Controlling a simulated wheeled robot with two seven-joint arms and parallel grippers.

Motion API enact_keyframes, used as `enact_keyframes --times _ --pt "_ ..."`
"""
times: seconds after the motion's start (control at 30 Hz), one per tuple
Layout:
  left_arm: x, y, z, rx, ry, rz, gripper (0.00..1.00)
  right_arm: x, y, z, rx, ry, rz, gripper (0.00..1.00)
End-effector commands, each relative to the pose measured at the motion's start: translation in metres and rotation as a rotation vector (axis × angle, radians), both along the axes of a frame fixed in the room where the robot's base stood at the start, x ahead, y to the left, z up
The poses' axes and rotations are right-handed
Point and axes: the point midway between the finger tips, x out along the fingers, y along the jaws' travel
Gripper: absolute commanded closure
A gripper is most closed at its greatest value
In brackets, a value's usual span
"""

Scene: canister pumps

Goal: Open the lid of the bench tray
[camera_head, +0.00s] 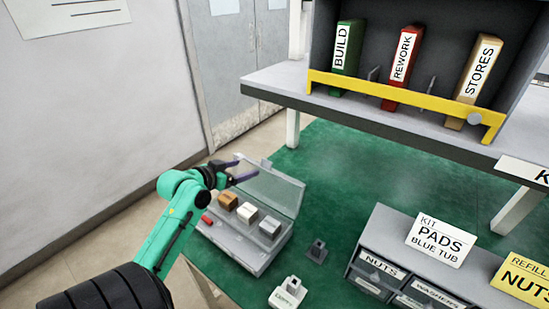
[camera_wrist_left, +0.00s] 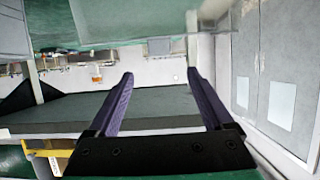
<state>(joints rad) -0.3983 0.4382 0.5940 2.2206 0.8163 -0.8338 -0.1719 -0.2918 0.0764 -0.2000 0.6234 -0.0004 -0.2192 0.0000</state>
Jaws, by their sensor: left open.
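The grey bench tray (camera_head: 232,246) stands on the green bench top at the lower left in the head view. Its clear lid (camera_head: 272,190) is raised and leans up from the tray's far side, so the tray's inside shows. A brown block (camera_head: 228,201), a white block (camera_head: 247,212) and a grey block (camera_head: 269,227) sit inside. My left gripper (camera_head: 247,168) is open and empty, beside the upper left part of the lid. I cannot tell whether it touches the lid. Its two dark fingers (camera_wrist_left: 160,73) are spread with nothing between them in the left wrist view. My right gripper is not in view.
A shelf with a yellow bar (camera_head: 398,101) and upright binders stands at the back right. A drawer unit (camera_head: 377,262) with label cards is at the lower right. A small dark fixture (camera_head: 317,251) and a white labelled piece (camera_head: 288,294) are near the tray. Green bench behind is clear.

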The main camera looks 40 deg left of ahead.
Motion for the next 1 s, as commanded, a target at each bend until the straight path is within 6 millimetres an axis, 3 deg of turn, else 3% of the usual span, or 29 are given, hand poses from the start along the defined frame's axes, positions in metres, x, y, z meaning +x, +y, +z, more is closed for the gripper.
enact_keyframes --times 0.33,0.5,0.63,0.9,0.97,1.0 --pt "0.077 0.001 -0.029 -0.003 0.003 0.001 0.15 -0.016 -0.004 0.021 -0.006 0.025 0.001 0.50" --pt "0.112 0.002 -0.047 -0.002 0.004 0.002 0.15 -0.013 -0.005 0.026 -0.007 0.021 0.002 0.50" --pt "0.125 0.002 -0.054 -0.002 0.006 0.002 0.15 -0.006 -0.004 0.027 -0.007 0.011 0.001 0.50" --pt "0.128 0.002 -0.057 0.001 0.007 0.000 0.15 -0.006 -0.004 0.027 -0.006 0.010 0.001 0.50" --pt "0.128 0.002 -0.057 0.001 0.007 0.000 0.34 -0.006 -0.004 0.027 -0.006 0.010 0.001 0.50" --pt "0.128 0.002 -0.057 0.001 0.007 0.000 0.49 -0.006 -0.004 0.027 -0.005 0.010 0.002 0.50"
